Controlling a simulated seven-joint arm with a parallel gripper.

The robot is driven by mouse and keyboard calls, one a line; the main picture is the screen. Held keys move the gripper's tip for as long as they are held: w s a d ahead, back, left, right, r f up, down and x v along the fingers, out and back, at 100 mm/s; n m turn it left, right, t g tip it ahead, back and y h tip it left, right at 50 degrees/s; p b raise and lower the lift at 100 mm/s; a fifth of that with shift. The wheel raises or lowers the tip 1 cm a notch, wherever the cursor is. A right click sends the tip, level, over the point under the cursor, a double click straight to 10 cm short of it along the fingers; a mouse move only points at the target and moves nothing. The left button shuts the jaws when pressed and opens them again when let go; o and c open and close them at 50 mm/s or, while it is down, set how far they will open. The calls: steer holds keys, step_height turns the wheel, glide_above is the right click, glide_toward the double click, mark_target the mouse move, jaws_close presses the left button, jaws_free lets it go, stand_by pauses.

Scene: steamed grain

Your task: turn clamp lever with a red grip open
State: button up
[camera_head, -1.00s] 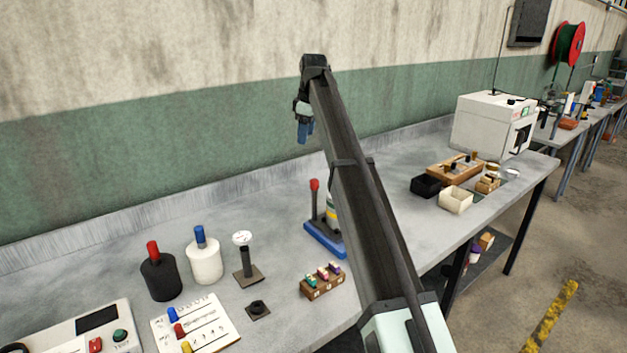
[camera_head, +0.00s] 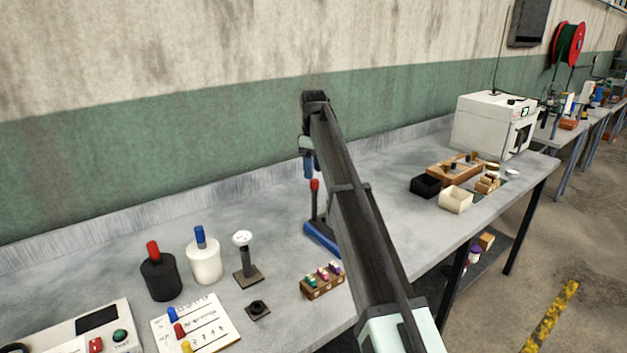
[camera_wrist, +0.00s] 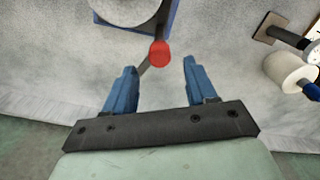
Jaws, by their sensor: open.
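The clamp lever with a red grip (camera_head: 315,185) stands upright on a blue base (camera_head: 320,238) on the bench. Part of the clamp is hidden behind my arm. In the wrist view the red grip (camera_wrist: 159,53) lies ahead of the gap between my fingertips, with the blue base (camera_wrist: 104,22) and a pale round part beyond it. My gripper (camera_head: 309,177) has blue fingers and is just above the grip in the head view. In the wrist view my gripper (camera_wrist: 160,68) is open and empty, with a finger either side of the grip's line. Contact cannot be told.
A gauge on a stand (camera_head: 244,255), a white bottle (camera_head: 204,262) and a black bottle (camera_head: 160,277) stand to the left. A small wooden block with coloured pieces (camera_head: 322,282) is in front. A black bin (camera_head: 425,186) and a cream bin (camera_head: 455,200) stand right. The wall is close behind.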

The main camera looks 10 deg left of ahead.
mark_target(312, 182)
steer(key=shift+f, duration=2.2)
